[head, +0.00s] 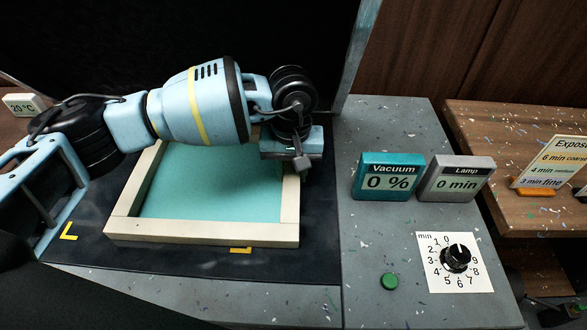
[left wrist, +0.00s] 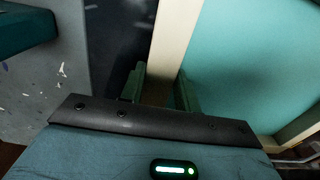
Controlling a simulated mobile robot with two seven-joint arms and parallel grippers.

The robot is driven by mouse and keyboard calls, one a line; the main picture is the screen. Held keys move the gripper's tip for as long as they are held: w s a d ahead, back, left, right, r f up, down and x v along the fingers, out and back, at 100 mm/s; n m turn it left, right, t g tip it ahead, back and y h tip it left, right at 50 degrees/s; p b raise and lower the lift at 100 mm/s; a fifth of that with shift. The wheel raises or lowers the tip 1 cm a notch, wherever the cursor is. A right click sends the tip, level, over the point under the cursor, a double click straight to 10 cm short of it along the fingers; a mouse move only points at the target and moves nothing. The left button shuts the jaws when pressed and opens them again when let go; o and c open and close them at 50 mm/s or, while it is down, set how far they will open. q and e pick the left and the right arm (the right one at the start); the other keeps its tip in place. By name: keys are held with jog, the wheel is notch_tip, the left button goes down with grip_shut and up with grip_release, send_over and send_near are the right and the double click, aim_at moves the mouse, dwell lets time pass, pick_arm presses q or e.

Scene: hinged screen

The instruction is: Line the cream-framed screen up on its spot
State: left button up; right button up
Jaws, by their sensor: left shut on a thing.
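The cream-framed screen (head: 200,232) with teal mesh lies on a dark mat (head: 75,252), its far part hidden behind my left arm. My left gripper (head: 301,163) is at the right side of the frame. In the left wrist view its fingers (left wrist: 163,90) stand on either side of the cream rail (left wrist: 176,40), shut on it. A yellow corner mark (head: 70,231) lies on the mat, apart from the frame's left side. Another yellow mark (head: 241,249) shows partly at the frame's front edge. My right gripper is not in view.
Right of the mat, a grey speckled top holds a Vacuum display (head: 388,178) reading 0 %, a Lamp display (head: 458,180) reading 0 min, a green button (head: 390,281) and a dial (head: 456,258). A wooden table (head: 510,125) with an exposure sign (head: 553,165) stands further right.

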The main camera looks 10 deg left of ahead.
aim_at(248, 181)
pick_arm(q)
jog(key=shift+s+a, duration=0.15)
jog(key=shift+a, duration=0.55)
jog(key=shift+s+a, duration=0.15)
jog(key=shift+a, duration=0.5)
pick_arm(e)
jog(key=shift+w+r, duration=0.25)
pick_arm(q)
jog(key=shift+s+a+p, duration=0.15)
jog(key=shift+s+a, duration=0.1)
jog(key=shift+a, duration=0.85)
jog(key=shift+s+a+p, duration=0.15)
jog(key=shift+s+a, duration=0.05)
jog(key=shift+a, duration=0.9)
jog(key=shift+s+a+p, duration=0.15)
jog(key=shift+s+a, duration=0.1)
jog(key=shift+a, duration=0.85)
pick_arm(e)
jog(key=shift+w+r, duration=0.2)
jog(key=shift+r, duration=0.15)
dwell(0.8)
pick_arm(q)
jog(key=o, duration=1)
jog(key=shift+c, duration=0.6)
